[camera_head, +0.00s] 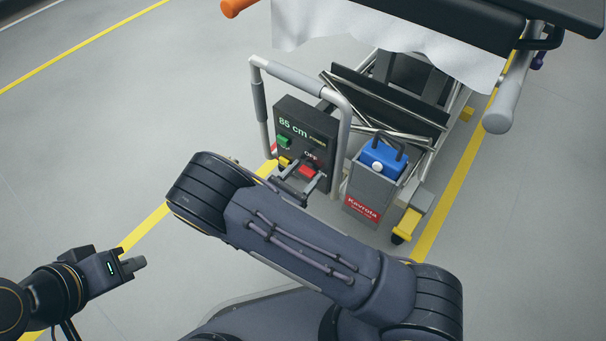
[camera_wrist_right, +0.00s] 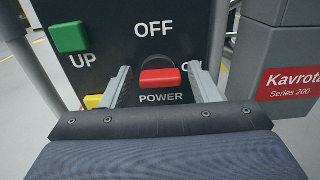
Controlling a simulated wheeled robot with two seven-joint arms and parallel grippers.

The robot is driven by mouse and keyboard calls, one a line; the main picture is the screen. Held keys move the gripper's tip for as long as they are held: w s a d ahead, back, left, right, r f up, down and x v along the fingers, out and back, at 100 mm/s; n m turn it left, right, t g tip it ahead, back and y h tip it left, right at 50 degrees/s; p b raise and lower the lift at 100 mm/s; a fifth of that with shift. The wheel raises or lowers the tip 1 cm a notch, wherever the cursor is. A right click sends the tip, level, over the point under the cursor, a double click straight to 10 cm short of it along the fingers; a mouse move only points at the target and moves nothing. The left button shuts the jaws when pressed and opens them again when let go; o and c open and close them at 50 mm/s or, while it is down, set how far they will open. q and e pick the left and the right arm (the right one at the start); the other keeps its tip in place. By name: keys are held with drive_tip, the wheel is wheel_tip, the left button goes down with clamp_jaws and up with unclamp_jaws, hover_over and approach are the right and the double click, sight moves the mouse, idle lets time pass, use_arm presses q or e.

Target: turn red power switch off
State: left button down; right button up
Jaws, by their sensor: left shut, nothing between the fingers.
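The red power switch (camera_head: 307,171) sits low on a dark control panel (camera_head: 325,153) reading "85 cm". In the right wrist view, the red switch (camera_wrist_right: 160,77) lies below "OFF" and above "POWER"; lettering at its right is partly covered by a finger. My right gripper (camera_wrist_right: 160,70) is open, with one finger on each side of the switch. I cannot tell whether they touch it or the panel. In the head view, my right arm hides part of this gripper. My left gripper (camera_head: 136,265) is shut and empty, far to the left of the panel.
A green UP button (camera_wrist_right: 70,38) and a yellow button (camera_wrist_right: 93,101) sit left of the switch. A grey tube handle (camera_head: 342,140) frames the panel. A grey Kavrota box (camera_head: 372,185) with a blue unit (camera_head: 383,158) stands right. Open floor lies left.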

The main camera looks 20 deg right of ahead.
drive_tip(key=c, duration=0.8)
drive_tip(key=shift+r+n+p, duration=0.15)
drive_tip(key=shift+n+p, duration=1.1)
drive_tip(key=shift+n, duration=0.15)
drive_tip(key=n+p, duration=0.2)
drive_tip(key=n, duration=0.1)
drive_tip(key=shift+w+a+n, duration=0.1)
drive_tip(key=shift+a+n, duration=0.05)
drive_tip(key=shift+n, duration=0.25)
drive_tip(key=n+p, duration=0.1)
drive_tip(key=n, duration=0.1)
drive_tip(key=n+p, duration=0.1)
drive_tip(key=n, duration=0.2)
drive_tip(key=shift+w+f, duration=0.1)
drive_tip(key=shift+f, duration=0.1)
drive_tip(key=n+p, duration=0.1)
drive_tip(key=n, duration=0.5)
drive_tip(key=shift+a+f, duration=0.1)
drive_tip(key=shift+f, duration=0.05)
drive_tip(key=shift+n, duration=0.3)
